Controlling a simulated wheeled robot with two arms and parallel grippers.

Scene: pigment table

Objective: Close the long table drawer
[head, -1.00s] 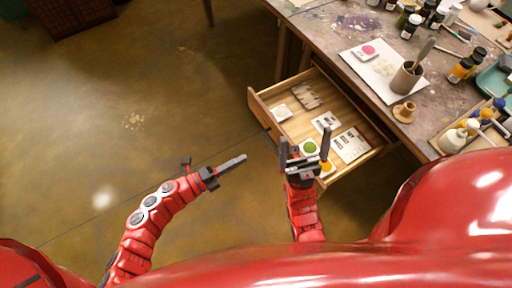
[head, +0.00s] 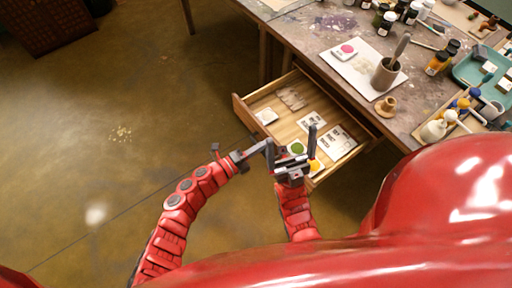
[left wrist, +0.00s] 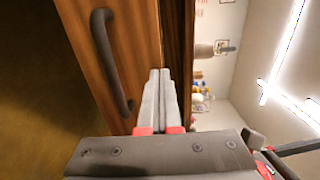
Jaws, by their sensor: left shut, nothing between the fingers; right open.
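The long table drawer (head: 236,106) stands pulled out from the table (head: 400,134), with cards and colour samples lying inside. Its wooden front with a dark bar handle (left wrist: 111,60) shows in the left wrist view. My left gripper (head: 267,146) is shut and empty, close to the drawer front; in the left wrist view its fingertips (left wrist: 159,74) are beside the handle, over the front's edge. I cannot tell if they touch it. My right gripper (head: 291,150) is open, over the drawer's near corner, and hides part of that corner.
On the table stand a white board (head: 352,72) with a brown cup (head: 385,74), a small tan pot (head: 386,107), several paint jars and a teal tray (head: 470,71). The floor (head: 110,170) left of the drawer is clear.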

